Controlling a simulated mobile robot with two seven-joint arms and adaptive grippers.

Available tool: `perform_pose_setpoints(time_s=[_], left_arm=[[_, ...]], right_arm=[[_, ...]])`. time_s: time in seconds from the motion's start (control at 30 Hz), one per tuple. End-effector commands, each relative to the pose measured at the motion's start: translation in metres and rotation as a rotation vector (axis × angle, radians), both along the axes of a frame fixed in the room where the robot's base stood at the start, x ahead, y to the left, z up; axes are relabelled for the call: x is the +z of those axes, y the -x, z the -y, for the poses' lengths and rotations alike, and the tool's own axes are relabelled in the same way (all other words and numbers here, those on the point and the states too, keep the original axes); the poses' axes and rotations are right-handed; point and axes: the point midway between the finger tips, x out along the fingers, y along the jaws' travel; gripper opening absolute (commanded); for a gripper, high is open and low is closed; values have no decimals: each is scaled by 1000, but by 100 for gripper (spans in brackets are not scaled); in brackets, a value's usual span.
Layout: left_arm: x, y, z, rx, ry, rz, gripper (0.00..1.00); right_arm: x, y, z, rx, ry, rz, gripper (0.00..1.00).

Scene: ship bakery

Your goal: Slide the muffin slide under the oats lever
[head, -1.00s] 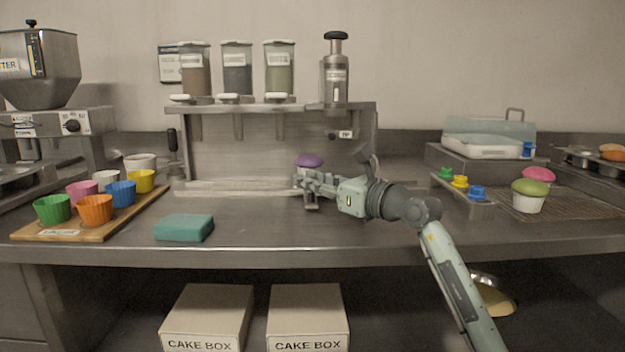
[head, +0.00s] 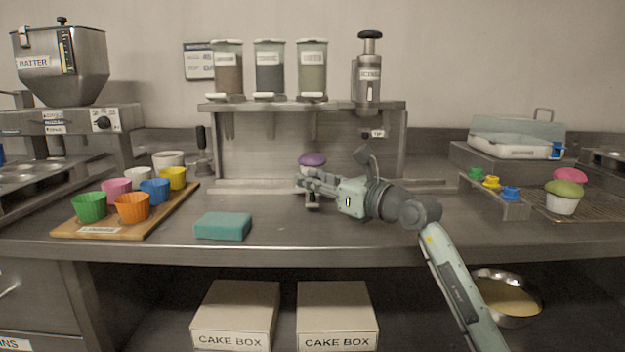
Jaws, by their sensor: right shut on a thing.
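The purple-topped muffin (head: 312,159) sits on the muffin slide (head: 312,204), at the front of the dispenser rack. My right gripper (head: 308,184) is shut on the slide just below the muffin and hides most of it. Three dispensers stand on the rack, each with a white lever: the left lever (head: 227,97), the middle lever (head: 269,97) and the right lever (head: 312,97). The muffin is below the right lever. The dispenser labels are too small to read, so I cannot tell which lever is the oats one. My left gripper is out of view.
The rail (head: 250,187) is clear left of my gripper. A teal sponge (head: 222,226) lies in front, left of my gripper. A wooden board (head: 150,222) with colourful cups is further left. An icing dispenser (head: 367,80) stands at the rack's right end.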

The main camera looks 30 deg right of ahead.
Motion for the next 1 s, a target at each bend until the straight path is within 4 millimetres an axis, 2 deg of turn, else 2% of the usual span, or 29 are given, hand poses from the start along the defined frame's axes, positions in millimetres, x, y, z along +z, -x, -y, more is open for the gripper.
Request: perform_pose_setpoints(time_s=[0.03,0.07,0.23,0.53,0.67,1.0], left_arm=[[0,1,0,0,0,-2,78],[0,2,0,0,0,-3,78],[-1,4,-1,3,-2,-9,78],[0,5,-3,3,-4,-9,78],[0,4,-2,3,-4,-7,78],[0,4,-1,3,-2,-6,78]], right_arm=[[-1,0,-1,1,-1,-1,0],[-1,0,-1,2,-2,-1,25],[-1,0,0,1,-1,-1,46],[0,1,0,0,-1,0,47],[-1,10,3,-1,0,-1,47],[-2,77,18,-1,1,-3,47]])
